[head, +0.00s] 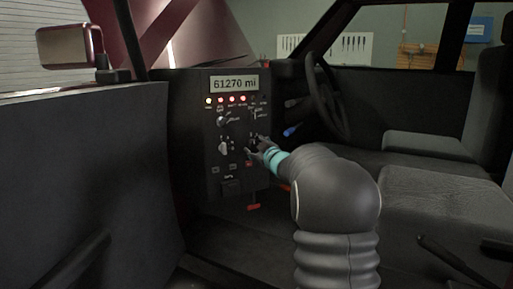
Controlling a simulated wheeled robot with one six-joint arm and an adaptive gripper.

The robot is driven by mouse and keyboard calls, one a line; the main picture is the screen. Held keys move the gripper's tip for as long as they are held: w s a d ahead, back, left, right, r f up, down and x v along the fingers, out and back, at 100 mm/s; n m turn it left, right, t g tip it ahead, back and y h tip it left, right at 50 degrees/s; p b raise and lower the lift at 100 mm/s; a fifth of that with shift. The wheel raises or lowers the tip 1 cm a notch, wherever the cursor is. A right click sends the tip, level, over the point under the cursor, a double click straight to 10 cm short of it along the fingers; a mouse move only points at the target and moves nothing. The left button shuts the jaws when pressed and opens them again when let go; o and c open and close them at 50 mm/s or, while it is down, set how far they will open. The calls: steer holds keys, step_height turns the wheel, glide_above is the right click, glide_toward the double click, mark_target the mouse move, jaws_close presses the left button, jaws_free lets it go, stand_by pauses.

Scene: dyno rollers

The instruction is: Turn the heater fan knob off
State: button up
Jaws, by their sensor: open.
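The black control panel (200,150) stands ahead, upright, with a mileage display (234,84) reading 61270 mi and a row of lit lamps (232,99). Several knobs and switches are on it, including a pale knob at the upper left (222,121) and another at the middle left (224,146). Their labels are too small to read, so I cannot tell which is the heater fan knob. My gripper (252,147) is open at the panel's right side, close to a control there. My gripper and wrist partly hide that control; I cannot tell whether they touch.
The open car door (85,190) fills the left. Seats (445,205) fill the right. A red-ended lever (254,207) is below the panel.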

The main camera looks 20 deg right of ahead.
steer(key=shift+s, duration=0.1)
steer(key=s, duration=1.1)
steer(key=shift+s+d+f, duration=0.15)
steer(key=shift+s, duration=0.25)
